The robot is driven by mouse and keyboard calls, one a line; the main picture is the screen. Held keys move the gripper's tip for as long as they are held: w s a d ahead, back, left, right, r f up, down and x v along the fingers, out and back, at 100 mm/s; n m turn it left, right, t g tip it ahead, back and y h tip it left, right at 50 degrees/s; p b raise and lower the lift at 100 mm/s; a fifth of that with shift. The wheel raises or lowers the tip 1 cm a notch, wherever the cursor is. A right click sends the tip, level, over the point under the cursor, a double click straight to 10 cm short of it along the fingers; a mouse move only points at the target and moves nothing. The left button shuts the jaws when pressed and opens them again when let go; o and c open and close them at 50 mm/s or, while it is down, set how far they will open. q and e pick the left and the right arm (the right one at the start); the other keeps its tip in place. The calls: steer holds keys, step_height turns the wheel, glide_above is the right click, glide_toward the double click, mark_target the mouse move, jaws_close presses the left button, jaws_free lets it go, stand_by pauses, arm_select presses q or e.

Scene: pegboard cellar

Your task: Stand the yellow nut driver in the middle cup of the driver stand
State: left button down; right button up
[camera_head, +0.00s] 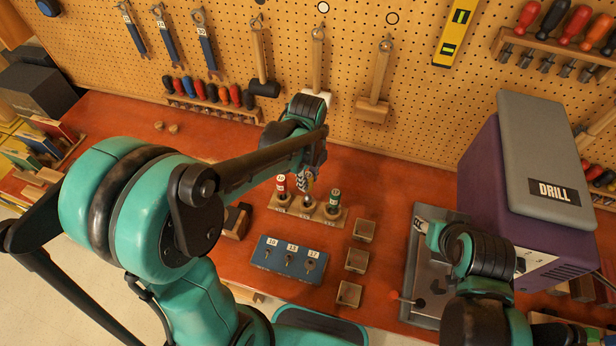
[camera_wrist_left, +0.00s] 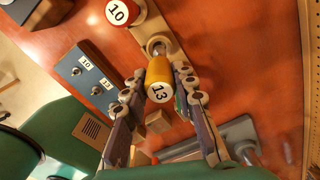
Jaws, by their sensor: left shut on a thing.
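The yellow nut driver (camera_wrist_left: 160,82), marked 13 on its end, is upright between the fingers of my left gripper (camera_wrist_left: 157,88) in the left wrist view. The gripper is shut on its handle. In the head view the left gripper (camera_head: 311,168) is over the middle of the wooden driver stand (camera_head: 324,214). The driver's lower end is at the middle cup, but I cannot tell whether it is seated. A red driver (camera_head: 281,186) stands in the left cup and a green driver (camera_head: 334,199) in the right cup. My right arm is at lower right; its fingers are not clear.
A blue board (camera_head: 265,255) marked 10, 13, 17 lies in front of the stand. Small wooden boxes (camera_head: 356,260) stand to its right. A grey metal plate (camera_head: 411,290) and a purple drill case (camera_head: 490,180) occupy the right. The bench's back left is mostly clear.

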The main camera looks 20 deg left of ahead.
arm_select(q)
steer(key=shift+f+b, duration=0.95)
steer(key=shift+f, duration=0.4)
steer(key=shift+f+b, duration=0.95)
steer(key=shift+f, duration=0.1)
steer(key=c, duration=1.1)
jaws_free()
steer(key=shift+c, duration=0.2)
steer(key=shift+r, duration=0.15)
steer(key=shift+r+p, duration=3.85)
steer(key=shift+r, duration=1.1)
